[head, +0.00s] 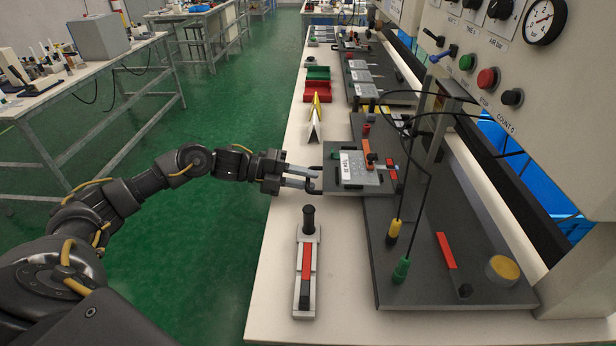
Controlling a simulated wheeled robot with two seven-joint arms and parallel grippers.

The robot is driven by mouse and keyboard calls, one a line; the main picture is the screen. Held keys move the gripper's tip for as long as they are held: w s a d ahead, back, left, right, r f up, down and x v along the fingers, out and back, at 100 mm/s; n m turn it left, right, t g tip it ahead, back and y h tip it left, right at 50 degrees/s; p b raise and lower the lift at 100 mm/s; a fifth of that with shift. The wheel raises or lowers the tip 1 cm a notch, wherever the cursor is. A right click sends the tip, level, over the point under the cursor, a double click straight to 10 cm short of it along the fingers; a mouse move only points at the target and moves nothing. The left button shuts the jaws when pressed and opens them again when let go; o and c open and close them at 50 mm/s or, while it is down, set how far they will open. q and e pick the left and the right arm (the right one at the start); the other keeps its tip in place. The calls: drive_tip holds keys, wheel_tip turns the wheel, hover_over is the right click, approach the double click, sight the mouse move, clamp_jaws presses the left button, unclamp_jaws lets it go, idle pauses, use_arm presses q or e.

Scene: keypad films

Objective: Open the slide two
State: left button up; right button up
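The slide (343,182) is a flat grey plate with a white label whose text is too small to read surely. It lies on the dark base plate at mid bench and juts past its left edge. A black bow handle (314,187) is on its left side. My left gripper (311,178) comes in from the left at the handle, its two pale fingers apart with a gap between them. I cannot tell whether they touch the handle. An orange and red clamp part (368,155) sits on the plate. My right gripper is not in view.
A fixture with a black knob and red bar (306,262) stands on the white bench in front. Yellow and green plugs (401,270) with black cables rise at the right. Red and green bins (309,91) stand farther back. A control panel (500,60) overhangs the right.

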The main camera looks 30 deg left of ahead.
use_arm(q)
drive_tip(key=shift+w+d+f, duration=0.1)
drive_tip(key=shift+w+d, duration=0.05)
drive_tip(key=shift+d, duration=0.2)
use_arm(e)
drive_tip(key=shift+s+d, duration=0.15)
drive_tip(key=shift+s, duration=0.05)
use_arm(q)
drive_tip(key=shift+c, duration=0.3)
clamp_jaws()
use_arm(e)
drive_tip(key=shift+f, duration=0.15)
use_arm(q)
drive_tip(key=shift+a+f+b, duration=0.1)
drive_tip(key=shift+a+b, duration=0.3)
drive_tip(key=shift+s, duration=0.2)
drive_tip(key=shift+o, duration=0.3)
unclamp_jaws()
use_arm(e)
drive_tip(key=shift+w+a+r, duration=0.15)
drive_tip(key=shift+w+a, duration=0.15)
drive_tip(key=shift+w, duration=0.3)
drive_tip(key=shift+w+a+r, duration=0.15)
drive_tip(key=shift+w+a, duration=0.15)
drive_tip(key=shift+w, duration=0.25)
